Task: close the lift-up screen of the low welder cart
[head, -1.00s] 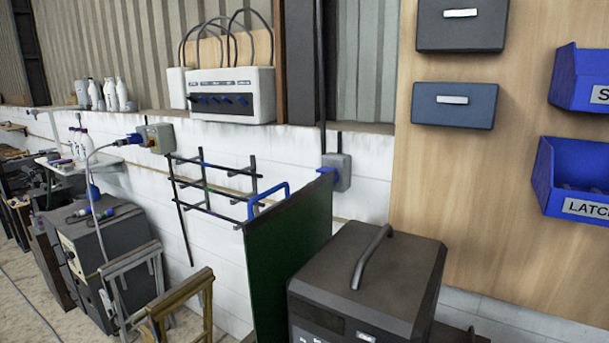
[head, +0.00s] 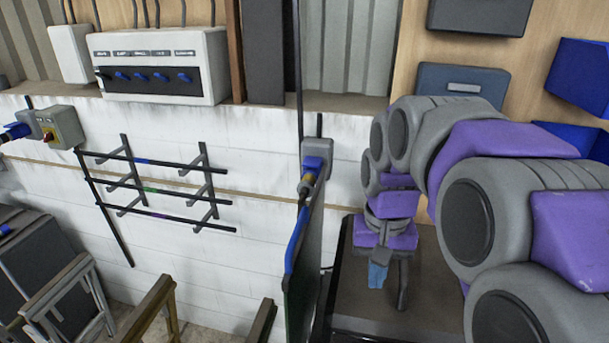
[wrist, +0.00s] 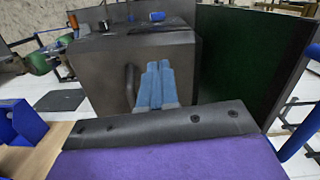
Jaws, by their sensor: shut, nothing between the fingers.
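The low welder cart (head: 362,308) is a dark box at the bottom centre of the head view, with a curved carry handle (head: 403,285) on top. A dark green screen panel (wrist: 240,55) stands upright beside it. In the head view the screen (head: 303,270) is nearly edge-on at the cart's left, with a blue bar (head: 296,240) along its edge. My gripper (head: 377,275), with blue fingers, points down over the cart top, beside the handle and right of the screen. In the wrist view its fingers (wrist: 155,85) are together and empty. Whether it touches the cart top I cannot tell.
A white wall with a black rod rack (head: 160,185) and a socket box (head: 316,160) stands behind the screen. Wooden trestles (head: 160,310) are at lower left. Blue bins (head: 580,85) and dark drawers (head: 460,80) hang on the right board.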

